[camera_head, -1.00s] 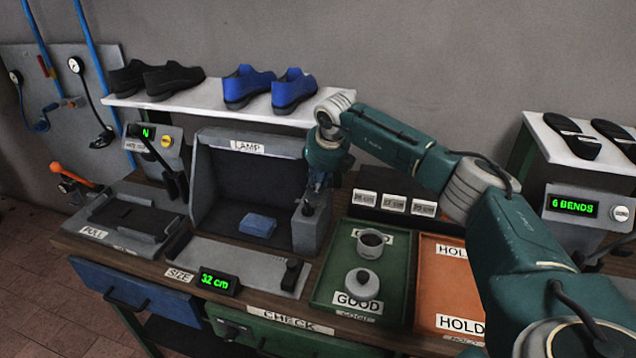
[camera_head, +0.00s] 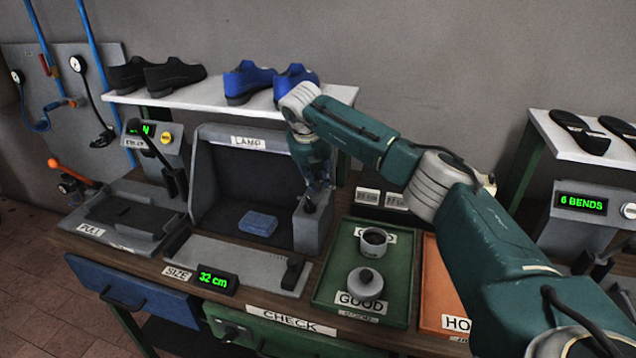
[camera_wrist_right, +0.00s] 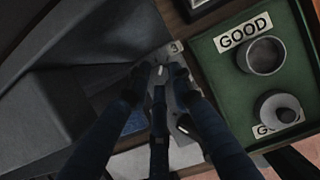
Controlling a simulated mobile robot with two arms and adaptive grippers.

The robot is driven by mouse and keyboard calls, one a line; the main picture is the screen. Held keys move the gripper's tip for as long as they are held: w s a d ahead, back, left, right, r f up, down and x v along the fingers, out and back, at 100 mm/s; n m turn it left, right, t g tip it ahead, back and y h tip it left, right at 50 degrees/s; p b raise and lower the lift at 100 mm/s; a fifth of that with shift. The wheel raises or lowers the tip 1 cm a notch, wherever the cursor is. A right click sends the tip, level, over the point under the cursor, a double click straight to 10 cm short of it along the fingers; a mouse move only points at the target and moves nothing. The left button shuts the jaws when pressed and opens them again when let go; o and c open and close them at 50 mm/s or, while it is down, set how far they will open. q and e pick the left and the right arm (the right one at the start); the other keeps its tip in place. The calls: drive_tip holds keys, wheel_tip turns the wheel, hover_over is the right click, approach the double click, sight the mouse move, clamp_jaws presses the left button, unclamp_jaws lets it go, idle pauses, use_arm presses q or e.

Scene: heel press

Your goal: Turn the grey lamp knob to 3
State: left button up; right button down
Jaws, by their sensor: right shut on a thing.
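The lamp box (camera_head: 245,142) is a grey open-fronted housing with a LAMP label, and a blue block (camera_head: 258,224) lies inside it. A grey post (camera_head: 307,232) stands at its right front corner. My right gripper (camera_head: 312,204) points down onto the top of this post. In the right wrist view the gripper's dark fingers (camera_wrist_right: 170,82) close around the small grey knob (camera_wrist_right: 160,72), which shows a light pointer mark. The fingers hide most of the knob, and I cannot read its number. My left gripper is not in view.
A green GOOD tray (camera_head: 335,275) with a cup (camera_head: 374,242) and a lidded pot (camera_head: 364,281) is right of the lamp. An orange HOLD tray (camera_head: 432,310) is beyond it, partly behind my arm. Shoes stand on a white shelf (camera_head: 200,103) above. A size gauge (camera_head: 255,262) lies in front.

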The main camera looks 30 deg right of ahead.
drive_tip(key=shift+w+d+r+m, duration=0.15)
drive_tip(key=shift+r+m, duration=0.15)
drive_tip(key=shift+m, duration=0.3)
drive_tip(key=c, duration=1.7)
unclamp_jaws()
drive_tip(key=shift+o, duration=0.7)
drive_tip(key=shift+f, duration=0.1)
